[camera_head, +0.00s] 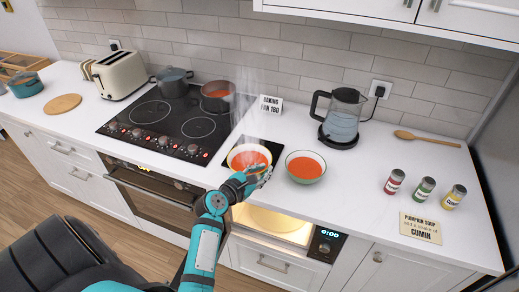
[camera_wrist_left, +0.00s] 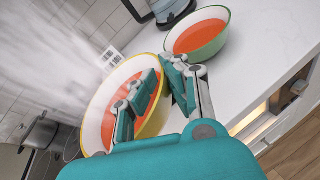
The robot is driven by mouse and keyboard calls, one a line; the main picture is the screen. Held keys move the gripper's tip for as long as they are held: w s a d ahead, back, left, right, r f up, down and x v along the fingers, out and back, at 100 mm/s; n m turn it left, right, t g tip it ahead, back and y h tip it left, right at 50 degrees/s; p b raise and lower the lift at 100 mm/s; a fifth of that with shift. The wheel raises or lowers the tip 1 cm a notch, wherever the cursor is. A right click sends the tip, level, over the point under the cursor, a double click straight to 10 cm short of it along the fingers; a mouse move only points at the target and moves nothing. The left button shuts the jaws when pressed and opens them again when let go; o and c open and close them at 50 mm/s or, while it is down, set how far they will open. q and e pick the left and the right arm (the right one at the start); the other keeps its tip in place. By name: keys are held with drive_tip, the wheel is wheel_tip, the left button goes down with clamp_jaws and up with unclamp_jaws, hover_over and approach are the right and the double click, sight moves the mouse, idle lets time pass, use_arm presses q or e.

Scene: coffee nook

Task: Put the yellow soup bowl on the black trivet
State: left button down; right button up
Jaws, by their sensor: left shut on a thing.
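The yellow soup bowl (camera_head: 249,157), filled with orange soup, is over the black trivet (camera_head: 274,149) in the head view; I cannot tell whether it touches the trivet. My left gripper (camera_head: 257,174) is shut on the bowl's near right rim. In the left wrist view, one finger of the left gripper (camera_wrist_left: 163,82) is inside the yellow soup bowl (camera_wrist_left: 95,118) and the other is outside its wall. The bowl and gripper hide much of the trivet. My right gripper is not in view.
A green bowl of soup (camera_head: 305,167) stands close to the right. A kettle (camera_head: 343,118) is behind; cans (camera_head: 425,188) and a note (camera_head: 420,228) are right. A lit oven compartment (camera_head: 272,222) is below.

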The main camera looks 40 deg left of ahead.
sight(264, 151)
use_arm(q)
drive_tip(key=w+a+b, duration=0.2)
drive_tip(key=w+b, duration=0.1)
drive_tip(key=w, duration=0.1)
drive_tip(key=w+a+f+b, duration=0.1)
drive_tip(key=w+a+b, duration=0.1)
drive_tip(key=w+b, duration=0.1)
drive_tip(key=w+a+b, duration=0.2)
drive_tip(key=w+b, duration=0.1)
drive_tip(key=w, duration=0.1)
drive_tip(key=shift+w+a+f, duration=0.3)
drive_tip(key=shift+a, duration=0.1)
drive_tip(key=shift+w+a+r, duration=0.1)
drive_tip(key=shift+w+a, duration=0.1)
drive_tip(key=shift+w, duration=0.15)
wheel_tip(264, 151, down, 4)
drive_tip(key=b, duration=0.5)
drive_tip(key=shift+r, duration=0.35)
drive_tip(key=c, duration=1.7)
unclamp_jaws()
drive_tip(key=shift+s+f, duration=0.1)
drive_tip(key=shift+f, duration=0.1)
drive_tip(key=shift+o, duration=1.4)
